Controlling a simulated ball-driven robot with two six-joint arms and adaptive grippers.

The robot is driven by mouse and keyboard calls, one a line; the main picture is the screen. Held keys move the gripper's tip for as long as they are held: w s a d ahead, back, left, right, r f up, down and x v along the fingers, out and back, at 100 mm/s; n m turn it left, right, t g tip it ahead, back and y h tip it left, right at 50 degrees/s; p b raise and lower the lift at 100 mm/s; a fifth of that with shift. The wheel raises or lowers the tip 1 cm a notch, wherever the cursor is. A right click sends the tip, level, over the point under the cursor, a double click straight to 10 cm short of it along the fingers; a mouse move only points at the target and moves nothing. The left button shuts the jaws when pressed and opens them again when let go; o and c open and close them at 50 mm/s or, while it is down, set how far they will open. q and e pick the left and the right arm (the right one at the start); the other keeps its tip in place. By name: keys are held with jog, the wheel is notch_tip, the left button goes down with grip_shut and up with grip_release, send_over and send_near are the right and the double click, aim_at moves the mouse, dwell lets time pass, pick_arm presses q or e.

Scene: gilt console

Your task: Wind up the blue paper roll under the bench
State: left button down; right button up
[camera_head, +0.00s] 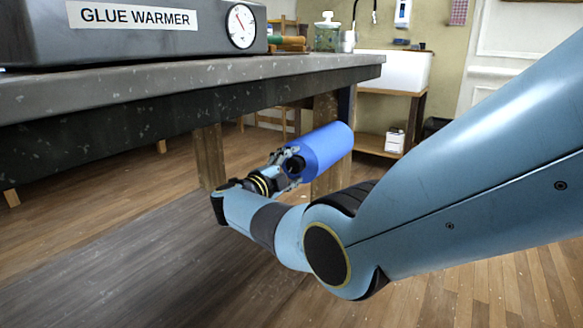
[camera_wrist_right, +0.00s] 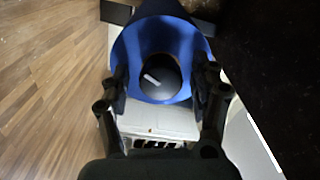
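The blue paper roll (camera_head: 325,147) hangs under the bench (camera_head: 200,88), its near end facing my right gripper (camera_head: 288,166). In the right wrist view, the roll (camera_wrist_right: 125,52) shows end-on as a blue ring around a dark round core (camera_wrist_right: 158,76) with a short white mark on it. The fingers of my right gripper (camera_wrist_right: 158,84) are spread to either side of the core, with visible gaps between them and it. They overlap the roll's end face in the picture; whether they touch the paper I cannot tell. My left gripper is not in view.
A glue warmer (camera_head: 130,42) with a dial stands on the bench top. A bench leg (camera_head: 209,157) stands left of my gripper. Behind are a white sink (camera_head: 393,71) and a glass jar (camera_head: 327,36). The wooden floor (camera_head: 90,215) is open at left.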

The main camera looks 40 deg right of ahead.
jog(key=v, duration=1.2)
dwell(0.3)
